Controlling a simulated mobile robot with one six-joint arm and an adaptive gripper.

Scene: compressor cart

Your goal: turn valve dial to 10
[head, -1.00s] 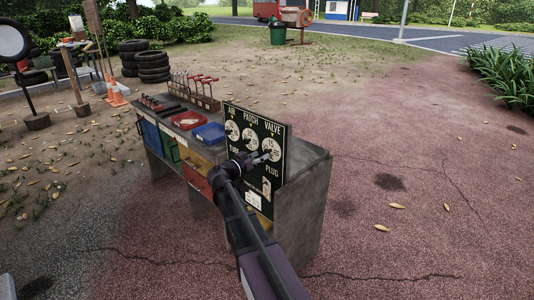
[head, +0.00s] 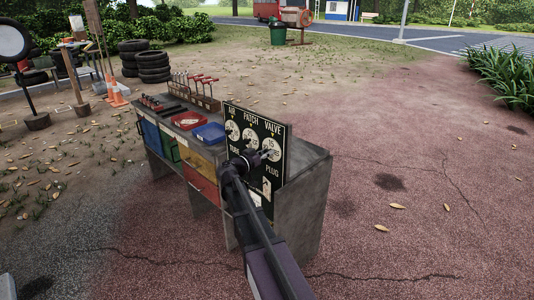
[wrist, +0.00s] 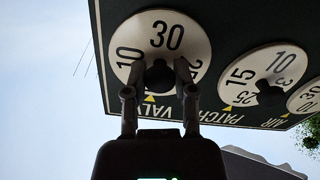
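The valve dial (wrist: 183,38) is a round white disc on a dark panel. In the wrist view it shows 10 at its left, 30 at its far side and a partly covered number at its right. A yellow pointer (wrist: 150,99) sits at its near edge, between the 10 and the covered number. My gripper (wrist: 159,70) has a finger on each side of the dial's dark knob (wrist: 160,76); whether both fingers press on it is unclear.
The patch dial (wrist: 246,88) and the air dial (wrist: 308,95) are beside the valve dial on the panel (head: 281,165). The grey cart (head: 302,205) carries a red tray (head: 187,121), a blue tray (head: 209,133) and several red-handled tools. Open ground lies to the right.

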